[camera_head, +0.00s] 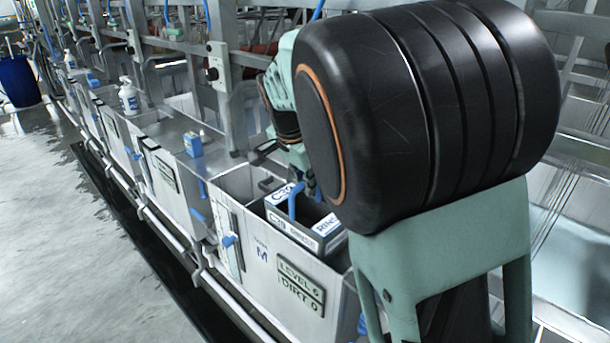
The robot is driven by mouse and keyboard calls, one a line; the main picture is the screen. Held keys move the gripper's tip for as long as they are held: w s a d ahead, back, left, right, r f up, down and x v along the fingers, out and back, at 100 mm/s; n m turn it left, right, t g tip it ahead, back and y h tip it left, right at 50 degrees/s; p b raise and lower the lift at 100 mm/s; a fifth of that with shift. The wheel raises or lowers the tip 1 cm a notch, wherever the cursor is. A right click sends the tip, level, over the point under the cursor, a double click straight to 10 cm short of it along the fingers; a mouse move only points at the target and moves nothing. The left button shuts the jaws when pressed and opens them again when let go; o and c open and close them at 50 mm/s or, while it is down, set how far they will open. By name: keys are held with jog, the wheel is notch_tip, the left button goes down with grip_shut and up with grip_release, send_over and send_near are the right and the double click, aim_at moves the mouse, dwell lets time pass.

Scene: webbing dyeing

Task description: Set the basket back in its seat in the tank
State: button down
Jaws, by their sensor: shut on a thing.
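The basket (323,227) is a grey open box with white-and-blue labels and a blue handle (293,203). It stands in the mouth of the near tank (258,262), with its labelled upper rim showing above the tank's edge. I cannot tell whether it rests fully in its seat. My gripper (309,182) is at the top of the blue handle, shut on the basket. The big black joint of my arm hides much of the gripper and the basket's right side.
The tank front carries a "LEVEL 6 / DIRT 0" plate (301,284) and a blue-handled valve (229,241). More tanks run away to the left, with a blue bottle (193,144) and a white bottle (128,96) on top. A metal frame stands behind.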

jog(key=shift+f+b, duration=5.7)
jog(key=shift+f, duration=2.45)
jog(key=c, duration=1.9)
grip_release()
jog(key=shift+c, duration=0.2)
